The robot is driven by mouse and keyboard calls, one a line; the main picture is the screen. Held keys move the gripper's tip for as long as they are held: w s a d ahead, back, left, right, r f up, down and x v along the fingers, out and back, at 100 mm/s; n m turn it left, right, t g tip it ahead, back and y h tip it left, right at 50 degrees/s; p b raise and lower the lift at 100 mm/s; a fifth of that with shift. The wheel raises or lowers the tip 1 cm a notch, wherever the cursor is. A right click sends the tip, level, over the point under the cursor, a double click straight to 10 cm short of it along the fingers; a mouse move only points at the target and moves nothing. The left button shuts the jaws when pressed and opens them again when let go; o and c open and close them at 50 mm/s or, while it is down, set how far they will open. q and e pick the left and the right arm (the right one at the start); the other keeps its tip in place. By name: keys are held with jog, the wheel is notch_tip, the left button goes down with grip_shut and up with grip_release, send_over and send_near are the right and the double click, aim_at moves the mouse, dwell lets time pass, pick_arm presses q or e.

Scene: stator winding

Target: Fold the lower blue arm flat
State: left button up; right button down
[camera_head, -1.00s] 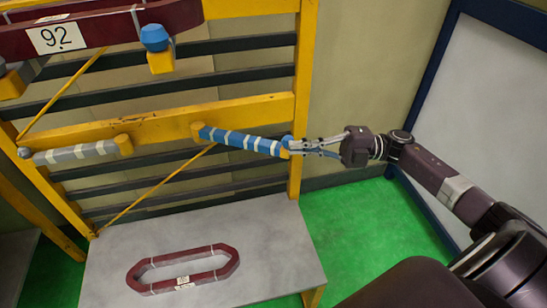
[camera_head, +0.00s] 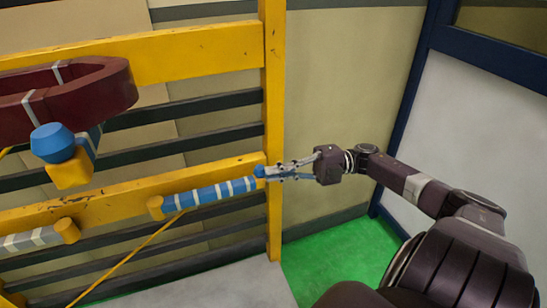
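The lower blue arm (camera_head: 210,194) has pale bands and a yellow knob at its left end. It lies nearly parallel to the yellow crossbeam (camera_head: 110,199), along its lower front side; whether it touches the beam I cannot tell. Its blue tip (camera_head: 259,171) points right, near the yellow upright post. My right gripper (camera_head: 268,171) is at this tip, with its slim fingers pointing left. The view is too small to tell whether the fingers grip the tip or only rest against it. My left gripper is not in view.
A dark red coil (camera_head: 110,92) hangs at upper left, near an upper blue-tipped arm (camera_head: 53,143) with a yellow block. A grey banded arm (camera_head: 30,240) is at lower left. The yellow post (camera_head: 274,110) stands beside my gripper. A blue-framed panel (camera_head: 450,130) is at right.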

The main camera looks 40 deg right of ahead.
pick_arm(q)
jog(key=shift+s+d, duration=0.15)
pick_arm(e)
jog(key=shift+w+d+r+t+h, duration=0.3)
jog(key=shift+w+d+r+t, duration=0.1)
jog(key=shift+w+d+r, duration=0.25)
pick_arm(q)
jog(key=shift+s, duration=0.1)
pick_arm(e)
jog(key=shift+w+f, duration=0.1)
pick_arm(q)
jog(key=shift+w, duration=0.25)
pick_arm(e)
jog(key=s+d+f+g, duration=0.1)
jog(key=s+d, duration=0.5)
jog(key=d, duration=0.3)
jog(key=shift+s+d+f, duration=0.35)
jog(key=shift+a, duration=0.1)
